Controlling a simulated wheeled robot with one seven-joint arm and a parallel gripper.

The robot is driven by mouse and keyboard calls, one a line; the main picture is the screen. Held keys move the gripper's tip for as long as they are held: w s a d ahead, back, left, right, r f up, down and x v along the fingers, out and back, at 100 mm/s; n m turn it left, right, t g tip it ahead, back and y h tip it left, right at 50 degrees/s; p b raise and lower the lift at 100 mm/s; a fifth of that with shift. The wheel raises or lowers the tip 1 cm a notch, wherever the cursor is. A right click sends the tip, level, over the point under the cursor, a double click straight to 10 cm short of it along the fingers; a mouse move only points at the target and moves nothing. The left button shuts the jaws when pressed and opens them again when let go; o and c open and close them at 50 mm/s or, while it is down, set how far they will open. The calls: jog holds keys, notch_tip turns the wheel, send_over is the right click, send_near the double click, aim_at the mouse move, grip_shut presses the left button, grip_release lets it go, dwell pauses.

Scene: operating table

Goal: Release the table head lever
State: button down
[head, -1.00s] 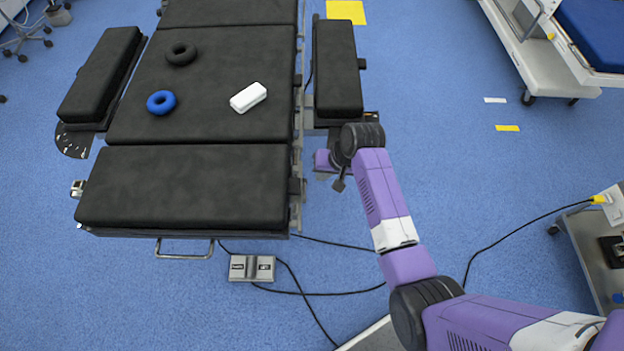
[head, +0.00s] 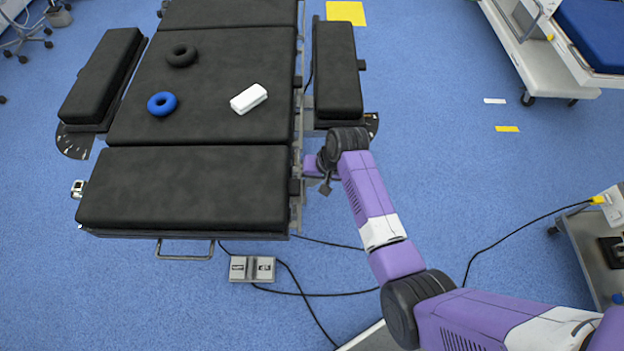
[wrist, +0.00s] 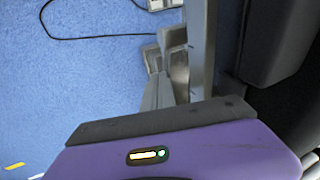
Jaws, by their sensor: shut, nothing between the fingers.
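The operating table has a black head-end pad (head: 185,188) nearest me. A silver clamp-like fitting (head: 77,189) shows on that section's left edge, and a dark fitting (head: 295,187) on its right edge. I cannot clearly make out the lever. My arm reaches to the table's right side; in the head view its end is largely hidden by my wrist. In the wrist view my gripper (wrist: 166,75) shows as grey fingers, shut and empty, close to the metal side rail (wrist: 200,45). Contact with any fitting cannot be told.
A black side pad (head: 337,70) lies beyond my wrist. A blue ring (head: 162,103), a black ring (head: 181,55) and a white block (head: 248,98) rest on the table. A foot pedal (head: 252,268) with cables lies on the floor. Floor right of the table is open.

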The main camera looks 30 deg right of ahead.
jog(key=shift+f+g, duration=0.2)
jog(key=shift+g, duration=0.2)
jog(key=shift+s+f+p, duration=0.1)
jog(key=shift+f+p, duration=0.2)
jog(key=shift+f, duration=0.95)
jog(key=shift+r+p, duration=0.9)
jog(key=shift+p, duration=0.05)
